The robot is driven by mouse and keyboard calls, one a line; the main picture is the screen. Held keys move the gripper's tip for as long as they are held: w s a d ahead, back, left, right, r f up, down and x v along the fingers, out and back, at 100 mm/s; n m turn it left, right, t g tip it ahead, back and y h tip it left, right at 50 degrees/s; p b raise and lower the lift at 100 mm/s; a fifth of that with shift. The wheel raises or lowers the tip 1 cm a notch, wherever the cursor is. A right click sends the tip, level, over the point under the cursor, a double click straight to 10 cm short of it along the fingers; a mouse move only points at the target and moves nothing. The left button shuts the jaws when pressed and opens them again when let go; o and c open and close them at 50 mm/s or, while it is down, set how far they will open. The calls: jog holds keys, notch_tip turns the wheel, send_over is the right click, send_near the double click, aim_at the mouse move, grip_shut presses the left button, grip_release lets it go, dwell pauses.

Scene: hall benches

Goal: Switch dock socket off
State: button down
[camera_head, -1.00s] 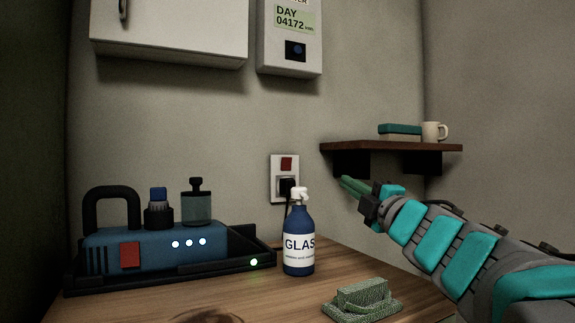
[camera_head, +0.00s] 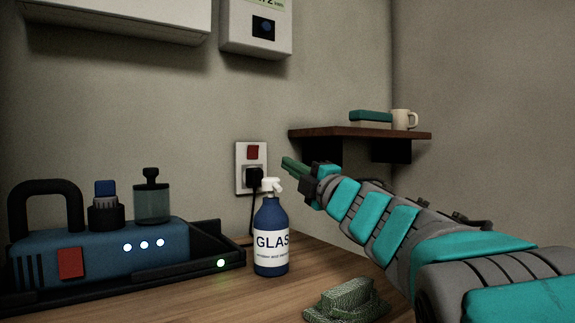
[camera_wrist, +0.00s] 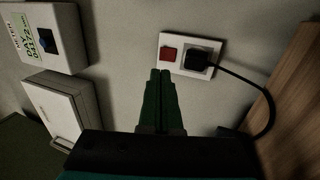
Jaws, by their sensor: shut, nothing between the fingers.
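The dock socket (camera_head: 251,168) is a white wall plate with a red rocker switch (camera_head: 253,152) at its top and a black plug (camera_head: 254,177) below it. In the wrist view the socket plate (camera_wrist: 187,66) lies just beyond my fingertips, with the red switch (camera_wrist: 170,54) nearly in line with them and the plug (camera_wrist: 197,60) to the right. My gripper (camera_head: 286,163) is shut and empty, its green fingers pointing at the wall right of the socket in the head view. It also shows in the wrist view (camera_wrist: 160,74). I cannot tell whether the fingers touch anything; they appear apart from the switch.
A blue spray bottle (camera_head: 271,240) stands in front of the socket. A blue dock machine (camera_head: 100,255) with lit lights sits in a black tray (camera_head: 232,247) at left. A green sponge-like block (camera_head: 345,302) lies on the bench. A shelf (camera_head: 360,133) is behind my arm.

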send_near(258, 146)
jog(key=x, duration=0.5)
jog(key=shift+w+a+p, duration=0.1)
jog(key=shift+p, duration=0.3)
jog(key=shift+x, duration=0.8)
jog(key=shift+r, duration=0.1)
jog(key=shift+w+r+p, duration=0.2)
jog(key=shift+r+p, duration=0.1)
jog(key=shift+p, duration=0.3)
jog(key=shift+f, duration=0.2)
jog(key=shift+s, duration=0.3)
jog(key=s+d, duration=0.7)
jog(key=s, duration=0.4)
jog(key=shift+d+r, duration=0.35)
